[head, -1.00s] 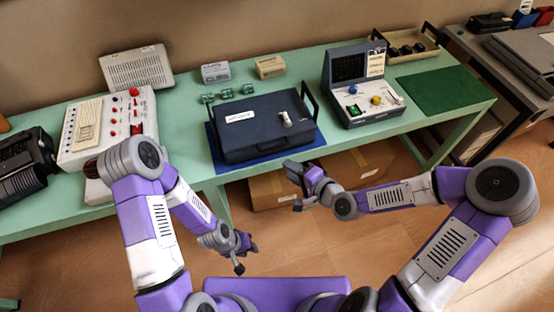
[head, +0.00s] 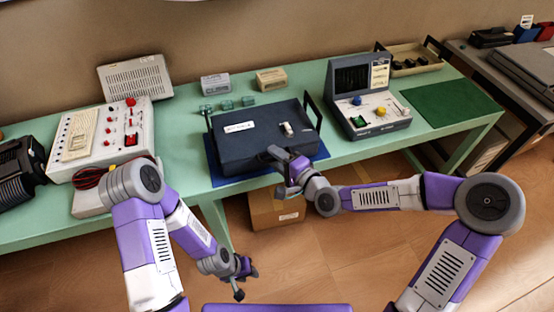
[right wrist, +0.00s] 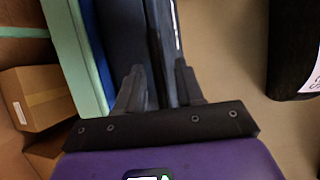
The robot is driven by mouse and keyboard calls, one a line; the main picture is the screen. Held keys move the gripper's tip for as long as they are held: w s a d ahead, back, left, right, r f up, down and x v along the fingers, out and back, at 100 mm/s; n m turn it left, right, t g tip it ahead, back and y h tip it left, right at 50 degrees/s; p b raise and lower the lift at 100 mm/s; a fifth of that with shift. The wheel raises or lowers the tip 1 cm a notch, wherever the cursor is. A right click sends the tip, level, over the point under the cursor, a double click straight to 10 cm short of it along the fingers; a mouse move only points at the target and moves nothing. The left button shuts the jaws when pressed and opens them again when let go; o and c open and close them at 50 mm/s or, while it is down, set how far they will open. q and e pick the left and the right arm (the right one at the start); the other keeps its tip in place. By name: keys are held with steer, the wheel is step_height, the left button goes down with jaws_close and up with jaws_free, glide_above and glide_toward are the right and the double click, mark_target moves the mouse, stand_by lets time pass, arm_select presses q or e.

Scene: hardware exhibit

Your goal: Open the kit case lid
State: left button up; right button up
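The dark blue kit case (head: 235,150) lies with its lid shut on a blue mat (head: 232,181) on the green table. A white label (head: 240,127) and a small light-coloured fitting (head: 287,129) are on its top. My right gripper (head: 278,171) is open at the case's front edge, right of its middle. In the right wrist view its fingers (right wrist: 160,88) are apart, with the dark case edge (right wrist: 160,40) between and beyond them; contact cannot be told. My left gripper (head: 245,281) is open and empty, low in front of the table.
A white control panel (head: 105,135) stands left of the case, and a grey console with a screen (head: 368,108) stands right. Small green blocks (head: 227,104) and two boxes lie behind the case. A cardboard box (head: 278,209) is under the table.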

steer(key=shift+c, duration=0.2)
jaws_close()
stand_by(0.3)
